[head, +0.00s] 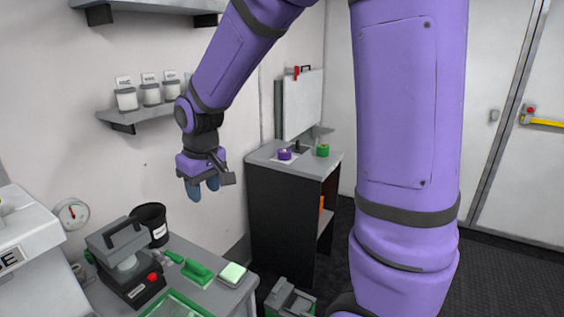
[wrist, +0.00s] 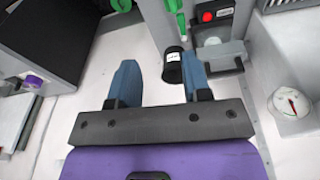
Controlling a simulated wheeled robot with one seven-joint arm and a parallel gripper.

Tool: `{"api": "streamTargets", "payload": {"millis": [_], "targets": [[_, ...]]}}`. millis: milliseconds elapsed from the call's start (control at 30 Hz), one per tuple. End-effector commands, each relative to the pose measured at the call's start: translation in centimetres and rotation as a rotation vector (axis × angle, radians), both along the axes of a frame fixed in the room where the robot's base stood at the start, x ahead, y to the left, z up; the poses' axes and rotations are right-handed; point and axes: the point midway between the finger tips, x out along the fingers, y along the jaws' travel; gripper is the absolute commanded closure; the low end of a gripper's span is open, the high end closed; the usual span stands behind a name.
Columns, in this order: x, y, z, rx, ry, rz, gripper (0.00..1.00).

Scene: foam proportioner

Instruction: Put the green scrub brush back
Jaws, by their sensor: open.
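The green scrub brush (head: 196,271) lies on the grey bench (head: 213,298) at the lower left of the head view, its handle toward the black cup. Green parts that look like the brush (wrist: 174,6) show at the top edge of the wrist view, cut off by the frame. My gripper (head: 204,192) hangs in the air above and beyond the bench, fingers pointing down. In the wrist view its two blue fingers are apart with nothing held between them (wrist: 158,82).
On the bench are a black cup (head: 149,222), a grey device (head: 125,262) with a red button, a pale green-edged sponge (head: 232,274) and a green tray (head: 178,305). A dark cabinet (head: 282,215) stands behind. A wall shelf (head: 150,114) holds white jars.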

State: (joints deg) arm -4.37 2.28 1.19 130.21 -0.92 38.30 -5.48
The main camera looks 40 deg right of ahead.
Motion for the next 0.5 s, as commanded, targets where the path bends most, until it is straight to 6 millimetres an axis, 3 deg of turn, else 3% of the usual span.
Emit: {"api": "streamTargets", "payload": {"millis": [200,500], "targets": [[-4.2,-1.2,4.7,0.009,-0.07,-0.045,0.56],[-10.5,-2.4,9.2,0.025,-0.154,-0.101,0.56]]}}
